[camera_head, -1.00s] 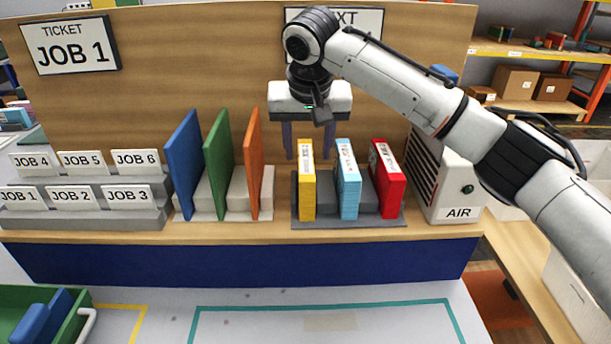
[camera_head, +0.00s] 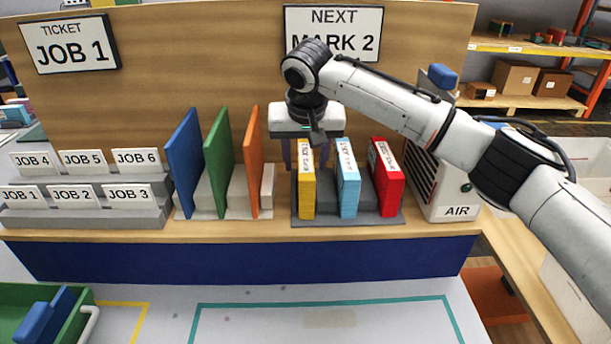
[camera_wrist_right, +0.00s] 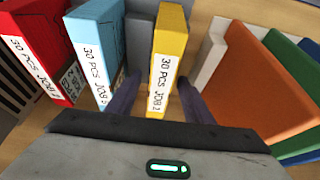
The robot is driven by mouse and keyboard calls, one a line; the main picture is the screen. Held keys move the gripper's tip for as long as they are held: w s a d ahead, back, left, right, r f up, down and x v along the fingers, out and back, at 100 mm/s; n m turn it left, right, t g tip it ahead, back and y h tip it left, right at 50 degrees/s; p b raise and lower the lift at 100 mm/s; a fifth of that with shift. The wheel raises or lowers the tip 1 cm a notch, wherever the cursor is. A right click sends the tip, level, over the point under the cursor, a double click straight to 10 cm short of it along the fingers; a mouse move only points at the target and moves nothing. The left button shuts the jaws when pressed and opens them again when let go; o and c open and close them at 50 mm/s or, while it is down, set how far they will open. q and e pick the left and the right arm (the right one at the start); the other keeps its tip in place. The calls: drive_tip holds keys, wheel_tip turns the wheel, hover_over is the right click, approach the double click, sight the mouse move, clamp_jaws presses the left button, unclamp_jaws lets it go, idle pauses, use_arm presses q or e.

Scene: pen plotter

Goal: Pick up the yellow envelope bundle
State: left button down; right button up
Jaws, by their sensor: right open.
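The yellow envelope bundle (camera_head: 307,182) stands upright in a grey rack on the shelf, left of a light blue bundle (camera_head: 347,182) and a red bundle (camera_head: 386,180). My right gripper (camera_head: 304,152) points down at the yellow bundle from just above and behind it. In the right wrist view the yellow bundle (camera_wrist_right: 167,62) sits between the two open, dark fingers (camera_wrist_right: 155,98), with its label "30 PCS JOB 2" facing up. The fingers straddle it; I cannot tell whether they touch it. My left gripper is not in view.
Blue, green and orange (camera_head: 252,165) upright panels stand just left of the rack. A white AIR unit (camera_head: 450,185) stands to the right. Job card holders (camera_head: 85,222) are at the left. A wooden board with signs (camera_head: 200,60) rises behind. The white table (camera_head: 320,318) in front is mostly clear.

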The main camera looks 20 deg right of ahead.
idle(0.3)
clamp_jaws()
